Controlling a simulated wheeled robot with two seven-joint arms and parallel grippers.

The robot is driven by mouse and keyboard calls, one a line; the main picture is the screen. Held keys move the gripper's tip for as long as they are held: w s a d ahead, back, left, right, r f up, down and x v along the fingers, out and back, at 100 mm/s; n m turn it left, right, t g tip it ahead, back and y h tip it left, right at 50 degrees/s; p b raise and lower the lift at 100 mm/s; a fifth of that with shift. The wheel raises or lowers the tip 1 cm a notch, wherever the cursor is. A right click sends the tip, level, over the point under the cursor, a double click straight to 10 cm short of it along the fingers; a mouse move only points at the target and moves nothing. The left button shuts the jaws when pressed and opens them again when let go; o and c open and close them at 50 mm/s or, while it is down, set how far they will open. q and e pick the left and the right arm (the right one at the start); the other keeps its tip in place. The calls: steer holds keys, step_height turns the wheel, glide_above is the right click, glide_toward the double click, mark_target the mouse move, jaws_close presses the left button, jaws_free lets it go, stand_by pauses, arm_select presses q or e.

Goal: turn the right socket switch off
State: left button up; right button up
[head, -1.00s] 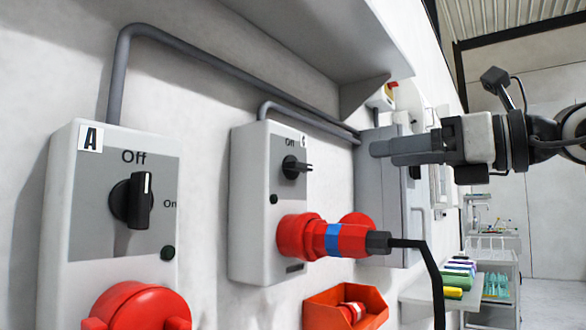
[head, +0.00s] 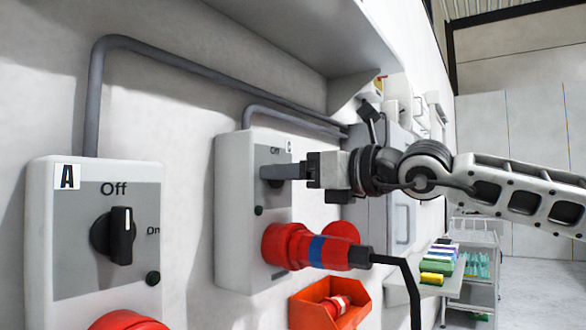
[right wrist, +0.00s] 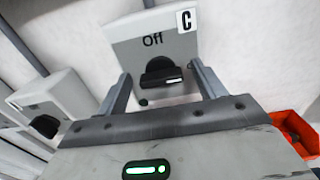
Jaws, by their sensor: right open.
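The right socket box (head: 235,215), labelled C, is a white wall box with a black rotary switch. In the right wrist view its black knob (right wrist: 160,73) lies sideways, white mark to the right, below the word Off. My right gripper (head: 270,172) is at the switch and hides the knob in the head view. In the right wrist view its open fingers (right wrist: 161,70) stand on both sides of the knob, with gaps visible; contact cannot be told. My left gripper is not in view.
Left socket box A (head: 40,250) has its knob (head: 118,236) upright at Off. A red plug (head: 318,250) with a black cable sits in box C below the gripper. An orange bin (head: 330,310) hangs beneath. A shelf (head: 300,35) juts out above.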

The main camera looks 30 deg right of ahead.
steer(key=shift+w, duration=0.15)
steer(key=c, duration=1)
